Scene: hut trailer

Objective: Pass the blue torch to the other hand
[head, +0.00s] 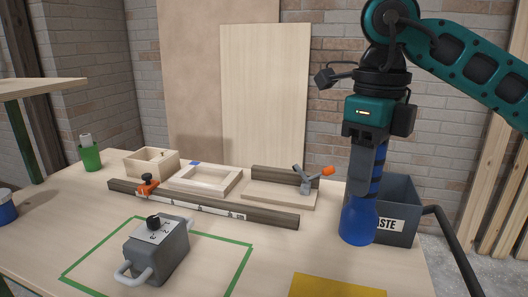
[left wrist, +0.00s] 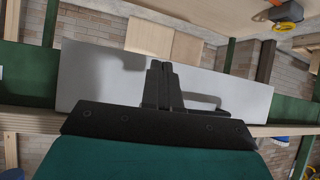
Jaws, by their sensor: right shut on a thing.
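The blue torch (head: 358,222) is upright in the head view with its wide end down, at the right of the workbench and in front of the grey bin. My right gripper (head: 367,183) points down and is shut on the torch's banded upper part, which its finger partly hides. I cannot tell whether the torch's wide end touches the bench. My left gripper (left wrist: 160,85) shows only in the left wrist view. Its dark fingers are close together with nothing seen between them, facing a grey panel.
The bench holds a grey case (head: 158,252) inside green tape, a long dark beam (head: 205,203), a wooden frame (head: 207,180), an open wooden box (head: 150,163) and a green cup (head: 90,158). A grey bin (head: 398,232) stands at the right. A yellow sheet (head: 335,287) lies at the front.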

